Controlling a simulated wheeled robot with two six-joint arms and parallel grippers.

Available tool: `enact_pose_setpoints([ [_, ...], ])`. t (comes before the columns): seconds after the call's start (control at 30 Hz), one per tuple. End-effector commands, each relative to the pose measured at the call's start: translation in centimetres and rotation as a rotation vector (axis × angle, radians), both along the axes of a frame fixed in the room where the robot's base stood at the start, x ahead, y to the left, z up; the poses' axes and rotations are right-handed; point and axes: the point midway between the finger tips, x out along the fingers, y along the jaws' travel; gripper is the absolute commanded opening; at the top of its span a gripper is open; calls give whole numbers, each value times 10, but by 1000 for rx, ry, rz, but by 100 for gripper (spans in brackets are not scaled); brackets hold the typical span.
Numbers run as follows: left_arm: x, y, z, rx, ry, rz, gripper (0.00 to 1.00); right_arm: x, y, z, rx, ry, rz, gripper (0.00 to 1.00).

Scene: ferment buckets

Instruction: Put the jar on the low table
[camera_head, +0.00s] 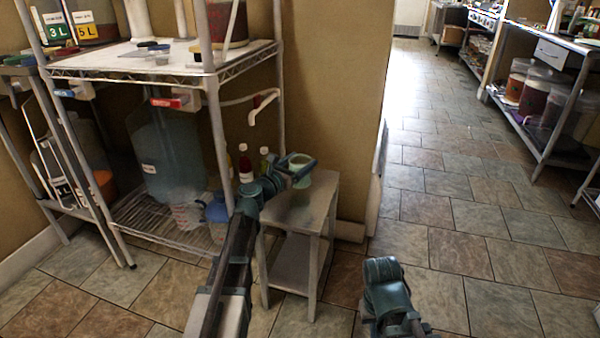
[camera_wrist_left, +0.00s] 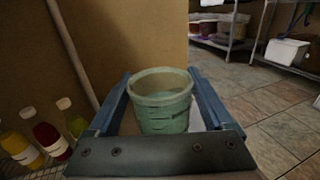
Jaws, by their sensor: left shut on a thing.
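The jar (camera_head: 299,161) is a small pale green open-topped vessel. In the left wrist view the jar (camera_wrist_left: 161,98) stands upright between the two blue fingers of my left gripper (camera_head: 304,172), which is shut on it. In the head view the jar is over the back part of the low table (camera_head: 310,212), a small grey stand with a lower shelf. My gripper hides part of the jar, and I cannot tell whether its base touches the tabletop. My right gripper is not in view; only part of that arm shows at the lower middle.
A wire shelf rack (camera_head: 165,68) stands left of the low table, with a big blue container (camera_head: 168,155) and bottles, one red (camera_head: 245,165), low down. A tan wall (camera_head: 330,90) is behind the table. Tiled floor (camera_head: 440,200) is open on the right.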

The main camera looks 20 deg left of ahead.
Motion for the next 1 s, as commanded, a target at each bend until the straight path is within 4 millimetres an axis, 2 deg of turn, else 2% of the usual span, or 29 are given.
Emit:
enact_pose_setpoints([
  [0.37, -1, 0, -36, -1, 0, 0, 0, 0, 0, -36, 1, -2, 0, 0],
  [0.8, -1, 0, -40, -1, 0, 0, 0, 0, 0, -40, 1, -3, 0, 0],
  [0.83, -1, 0, -38, 0, 0, 0, 91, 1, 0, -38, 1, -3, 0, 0],
  [0.9, -1, 0, -38, 0, 0, 0, 100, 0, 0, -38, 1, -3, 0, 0],
  [1.0, -1, 0, -38, 0, 0, 0, 100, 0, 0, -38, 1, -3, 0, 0],
])
